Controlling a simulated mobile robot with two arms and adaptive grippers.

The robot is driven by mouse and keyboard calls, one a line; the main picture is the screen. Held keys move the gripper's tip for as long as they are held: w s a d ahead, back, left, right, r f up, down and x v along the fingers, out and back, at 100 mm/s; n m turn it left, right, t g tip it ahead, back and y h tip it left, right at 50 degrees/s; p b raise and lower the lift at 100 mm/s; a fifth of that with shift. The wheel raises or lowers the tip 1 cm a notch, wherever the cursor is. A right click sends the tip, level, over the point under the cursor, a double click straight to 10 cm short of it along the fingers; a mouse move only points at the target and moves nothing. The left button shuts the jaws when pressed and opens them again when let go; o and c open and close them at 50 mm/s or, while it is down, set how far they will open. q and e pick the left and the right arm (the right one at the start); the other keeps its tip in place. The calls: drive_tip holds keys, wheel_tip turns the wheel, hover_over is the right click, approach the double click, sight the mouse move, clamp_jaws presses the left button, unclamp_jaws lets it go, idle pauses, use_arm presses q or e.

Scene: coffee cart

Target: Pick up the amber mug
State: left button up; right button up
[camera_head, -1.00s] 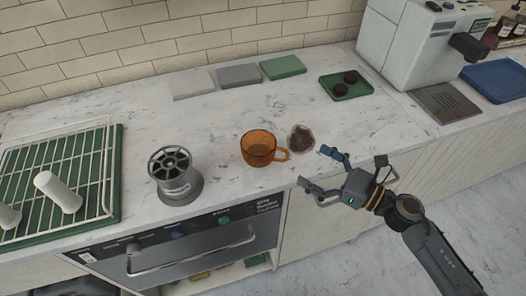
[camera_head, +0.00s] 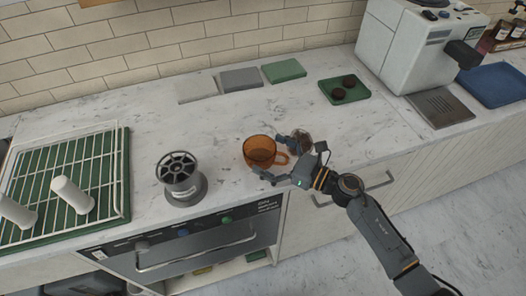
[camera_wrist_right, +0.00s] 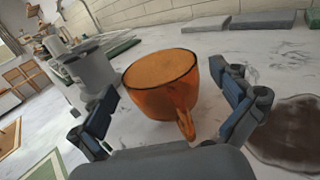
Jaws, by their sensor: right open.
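The amber mug (camera_head: 259,150) is see-through orange and stands upright on the white marble counter, near its front edge. Its handle points right in the head view and toward my gripper in the right wrist view, where the mug (camera_wrist_right: 160,84) fills the middle. My right gripper (camera_head: 276,157) is open, with its fingers reaching around the mug's handle side. In the right wrist view one finger of the right gripper (camera_wrist_right: 168,108) is on each side of the mug, with gaps visible. Contact is not clear. My left gripper is not in view.
A grey grinder-like device (camera_head: 182,180) stands left of the mug. A round dish with dark contents (camera_wrist_right: 290,132) lies close by the right finger. A green tray with a wire rack (camera_head: 122,205) is at the left. Coloured slabs (camera_head: 241,78) lie at the back, with free counter before them.

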drive_tip(key=shift+x, duration=0.95)
drive_tip(key=shift+c, duration=0.4)
drive_tip(key=c, duration=1.1)
wheel_tip(320, 180, up, 10)
drive_tip(key=shift+s+p, duration=0.1)
drive_tip(key=shift+p, duration=0.5)
